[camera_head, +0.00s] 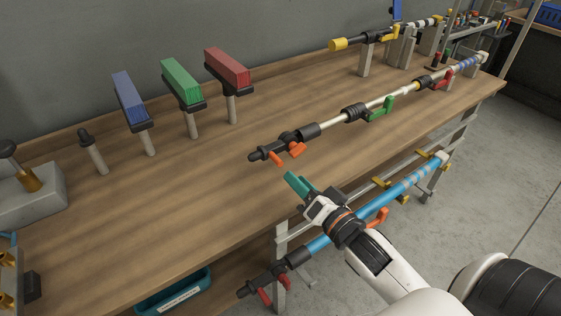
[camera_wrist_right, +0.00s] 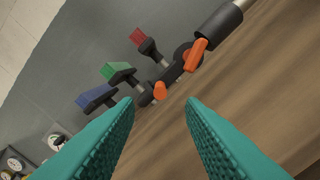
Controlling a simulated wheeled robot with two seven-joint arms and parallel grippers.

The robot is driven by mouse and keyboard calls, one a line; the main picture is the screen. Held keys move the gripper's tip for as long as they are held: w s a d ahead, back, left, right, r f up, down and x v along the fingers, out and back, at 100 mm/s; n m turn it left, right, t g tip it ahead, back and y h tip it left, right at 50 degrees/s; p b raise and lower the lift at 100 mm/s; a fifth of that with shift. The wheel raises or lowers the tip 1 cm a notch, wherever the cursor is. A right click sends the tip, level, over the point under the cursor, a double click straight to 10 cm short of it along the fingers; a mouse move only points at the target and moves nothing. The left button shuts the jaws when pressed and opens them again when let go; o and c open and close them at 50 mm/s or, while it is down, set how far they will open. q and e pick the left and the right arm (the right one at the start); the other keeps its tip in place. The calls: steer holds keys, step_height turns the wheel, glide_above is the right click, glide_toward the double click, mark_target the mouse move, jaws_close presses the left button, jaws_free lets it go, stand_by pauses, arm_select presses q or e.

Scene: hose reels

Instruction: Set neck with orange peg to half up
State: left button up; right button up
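A black neck (camera_head: 268,152) with an orange peg (camera_head: 276,158) forms the near end of the silvery pipe (camera_head: 335,122) over the bench. Beside the peg, an orange lever (camera_head: 297,150) sits where the neck meets the pipe. In the right wrist view the neck (camera_wrist_right: 148,97), its peg (camera_wrist_right: 160,91) and the lever (camera_wrist_right: 195,55) show ahead. My right gripper (camera_head: 291,180), with teal fingers, is just below and right of the neck in the head view. In the wrist view its fingers (camera_wrist_right: 160,105) stand apart with nothing between them. My left gripper is not seen.
A blue pipe (camera_head: 360,212) with a black neck and red pegs (camera_head: 264,294) runs below the bench edge, near my right arm. Blue (camera_head: 130,99), green (camera_head: 181,85) and red (camera_head: 228,68) brush-like heads stand behind. The wooden bench (camera_head: 190,190) is clear left of the neck.

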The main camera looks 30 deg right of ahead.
mark_target(281, 164)
steer(key=w, duration=0.7)
steer(key=shift+w+a+p, duration=0.2)
steer(key=shift+a+p, duration=0.05)
steer(key=shift+p, duration=0.05)
jaws_close()
